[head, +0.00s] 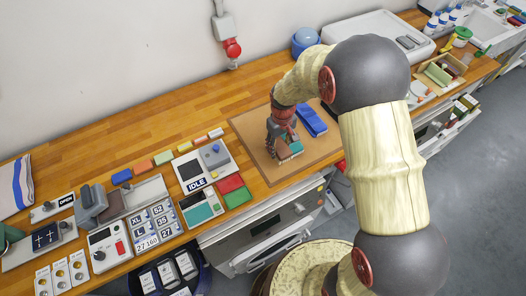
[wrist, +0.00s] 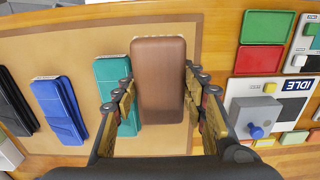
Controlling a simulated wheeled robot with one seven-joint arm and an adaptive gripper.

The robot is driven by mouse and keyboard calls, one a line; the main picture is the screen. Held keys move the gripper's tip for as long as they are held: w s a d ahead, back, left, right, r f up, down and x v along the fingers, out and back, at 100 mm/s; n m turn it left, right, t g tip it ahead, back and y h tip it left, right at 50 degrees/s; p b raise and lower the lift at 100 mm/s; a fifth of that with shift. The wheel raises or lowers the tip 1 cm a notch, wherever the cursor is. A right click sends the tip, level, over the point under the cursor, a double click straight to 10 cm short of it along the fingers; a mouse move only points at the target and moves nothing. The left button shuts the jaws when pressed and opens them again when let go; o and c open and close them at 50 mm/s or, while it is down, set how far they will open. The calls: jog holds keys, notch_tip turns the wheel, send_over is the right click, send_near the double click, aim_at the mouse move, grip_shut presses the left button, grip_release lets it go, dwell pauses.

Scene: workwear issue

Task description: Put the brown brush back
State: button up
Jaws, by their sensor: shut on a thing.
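The board also fills much of the wrist view (wrist: 215,45). I cannot tell how high the brush is above the board.
Beyond the board's right edge are a red pad (wrist: 260,60), a green pad (wrist: 264,27) and a device marked IDLE (wrist: 255,117). Bare board shows right of the brush.

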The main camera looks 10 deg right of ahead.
send_over(263, 157)
jog(key=f, duration=0.6)
jog(key=shift+s+d+f, duration=0.1)
jog(key=shift+s+f, duration=0.1)
jog(key=shift+w+f+p, duration=0.1)
jog(key=shift+f+p, duration=0.25)
jog(key=shift+f, duration=1.3)
jog(key=shift+f, duration=0.1)
jog(key=o, duration=1.5)
jog(key=shift+c, duration=0.2)
